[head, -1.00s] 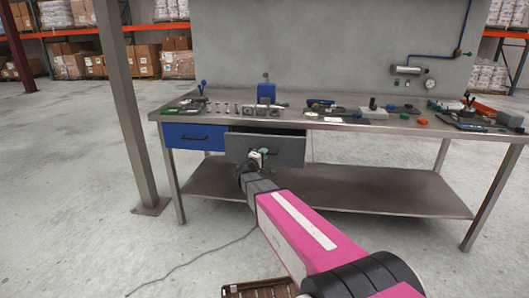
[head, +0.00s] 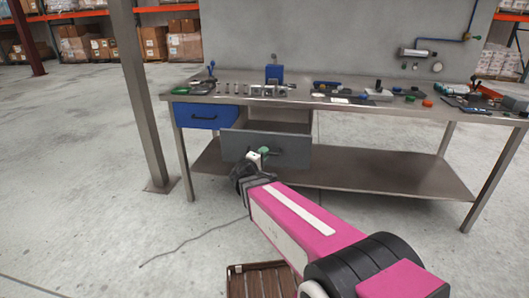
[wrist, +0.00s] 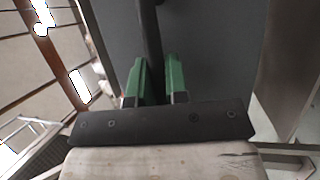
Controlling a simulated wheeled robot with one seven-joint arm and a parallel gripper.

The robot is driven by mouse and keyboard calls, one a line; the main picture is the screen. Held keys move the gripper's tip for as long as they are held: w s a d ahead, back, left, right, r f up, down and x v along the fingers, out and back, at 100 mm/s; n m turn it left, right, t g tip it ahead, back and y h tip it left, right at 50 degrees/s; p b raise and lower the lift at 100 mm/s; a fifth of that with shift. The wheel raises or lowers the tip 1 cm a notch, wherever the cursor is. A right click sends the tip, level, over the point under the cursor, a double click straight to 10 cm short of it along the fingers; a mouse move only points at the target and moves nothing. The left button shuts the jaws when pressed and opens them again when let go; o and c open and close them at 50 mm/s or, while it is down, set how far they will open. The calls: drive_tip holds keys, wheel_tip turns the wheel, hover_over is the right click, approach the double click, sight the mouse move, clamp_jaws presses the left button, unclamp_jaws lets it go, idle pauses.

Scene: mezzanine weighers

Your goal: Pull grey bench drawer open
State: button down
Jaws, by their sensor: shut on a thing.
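The grey bench drawer (head: 290,151) stands pulled out from under the metal bench top, to the right of the blue drawer (head: 206,116). Its open top shows behind the front panel. My gripper (head: 261,153) is at the left half of the grey front. In the wrist view the green fingers of my gripper (wrist: 160,80) are shut on the dark drawer handle (wrist: 150,38), which runs up between them. The grey drawer front (wrist: 215,50) fills the space behind. Part of the handle is hidden by the fingers.
The bench top (head: 305,100) carries several tools, small parts and a blue vise (head: 274,73). A steel post (head: 139,100) stands at left. A brown slatted crate (head: 259,283) and a cable (head: 195,237) lie on the floor in front. A lower shelf (head: 390,176) runs beneath.

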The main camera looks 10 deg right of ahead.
idle(0.3)
drive_tip(key=c, duration=1.1)
unclamp_jaws()
drive_tip(key=v, duration=1.1)
drive_tip(key=shift+d, duration=0.1)
drive_tip(key=s+d+f+m+g+y, duration=0.3)
drive_tip(key=d+f+g+y, duration=0.1)
drive_tip(key=f+g, duration=0.1)
drive_tip(key=s+d+f+m+g+y, duration=0.3)
drive_tip(key=d+f+g+y, duration=0.1)
drive_tip(key=f+g, duration=0.1)
drive_tip(key=s+d+f+m+g+y, duration=0.3)
drive_tip(key=d+f+g+y, duration=0.1)
drive_tip(key=d+g+y, duration=0.1)
drive_tip(key=shift+s+f, duration=0.25)
drive_tip(key=shift+f, duration=0.15)
